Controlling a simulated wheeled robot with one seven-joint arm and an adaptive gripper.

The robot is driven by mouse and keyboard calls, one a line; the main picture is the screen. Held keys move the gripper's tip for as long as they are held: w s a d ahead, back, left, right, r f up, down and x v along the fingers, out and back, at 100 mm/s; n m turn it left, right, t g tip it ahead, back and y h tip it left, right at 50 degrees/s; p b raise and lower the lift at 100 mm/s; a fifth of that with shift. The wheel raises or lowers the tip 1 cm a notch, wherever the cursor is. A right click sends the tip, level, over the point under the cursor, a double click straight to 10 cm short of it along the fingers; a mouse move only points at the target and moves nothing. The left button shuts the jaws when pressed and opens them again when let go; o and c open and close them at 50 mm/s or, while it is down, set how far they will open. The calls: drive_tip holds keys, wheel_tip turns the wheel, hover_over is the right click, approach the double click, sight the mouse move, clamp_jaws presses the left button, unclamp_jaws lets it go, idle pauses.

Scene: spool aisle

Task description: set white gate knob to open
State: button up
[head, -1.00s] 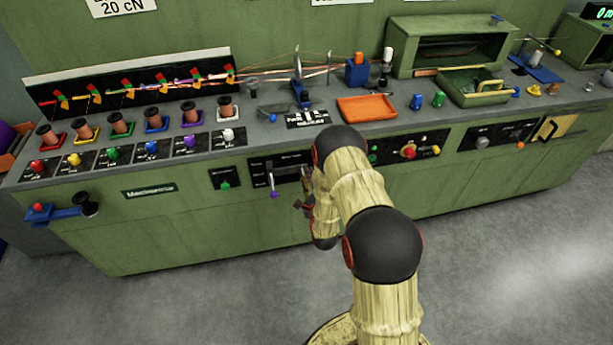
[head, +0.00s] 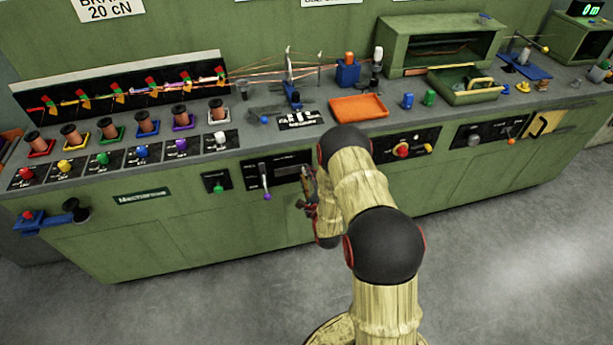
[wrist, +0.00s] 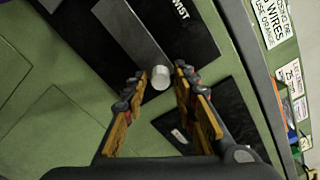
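In the head view, a white knob (head: 219,138) stands on a dark plate at the right end of a row of coloured knobs on the countertop. My gripper (head: 310,195) is low at the front of the green cabinet, well right of and below that knob, partly hidden by my arm. In the wrist view, my gripper (wrist: 160,82) is open, its two fingers on either side of a pale round cylinder (wrist: 160,77) at a black front panel. I see no clear grip on it. I cannot tell whether this cylinder belongs to the white knob.
A purple-tipped lever (head: 266,182) and a green switch (head: 217,187) are on the cabinet front, left of my gripper. Spools (head: 215,112) stand behind the knobs. An orange tray (head: 358,108) lies on the counter. A blue handle (head: 45,219) juts out at the far left. The floor in front is clear.

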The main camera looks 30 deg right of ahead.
drive_tip(key=shift+o, duration=0.8)
drive_tip(key=v, duration=1.2)
drive_tip(key=shift+r, duration=0.1)
